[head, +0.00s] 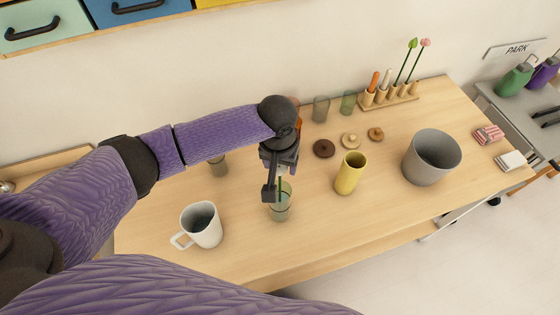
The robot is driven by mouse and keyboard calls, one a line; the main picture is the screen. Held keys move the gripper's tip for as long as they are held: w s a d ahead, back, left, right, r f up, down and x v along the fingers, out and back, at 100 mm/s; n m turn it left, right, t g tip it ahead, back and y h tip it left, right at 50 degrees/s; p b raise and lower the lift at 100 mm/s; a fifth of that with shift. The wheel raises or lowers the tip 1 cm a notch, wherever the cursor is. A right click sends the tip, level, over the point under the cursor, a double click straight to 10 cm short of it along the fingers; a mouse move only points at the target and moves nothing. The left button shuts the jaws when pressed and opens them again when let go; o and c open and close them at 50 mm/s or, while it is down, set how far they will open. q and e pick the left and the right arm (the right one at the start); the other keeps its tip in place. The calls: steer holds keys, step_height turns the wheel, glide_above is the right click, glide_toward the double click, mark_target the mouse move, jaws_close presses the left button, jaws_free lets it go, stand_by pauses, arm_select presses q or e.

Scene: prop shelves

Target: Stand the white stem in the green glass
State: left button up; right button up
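A clear greenish glass (281,211) stands on the table near its front edge, right of the white mug. A thin green stem (280,186) shows upright at the glass's mouth, with its lower part seeming to be inside. Its top is hidden behind my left gripper, so I cannot see its flower or colour. My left gripper (271,192) points down just over the glass, at the stem. The fingers overlap in this view, so whether they grip the stem is unclear. My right gripper is not in view.
A white mug (204,226) stands left of the glass, a yellow cup (350,174) right of it, and a grey bucket (431,160) farther right. Behind are wooden discs (350,140), a second green glass (348,102) and a wooden rack (391,101) of stems.

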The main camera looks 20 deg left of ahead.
arm_select(q)
steer(key=shift+o, duration=0.8)
steer(key=r, duration=0.3)
steer(key=r+p, duration=0.1)
steer(key=r, duration=0.2)
steer(key=s+r, duration=0.1)
steer(key=r, duration=0.3)
steer(key=shift+f, duration=0.1)
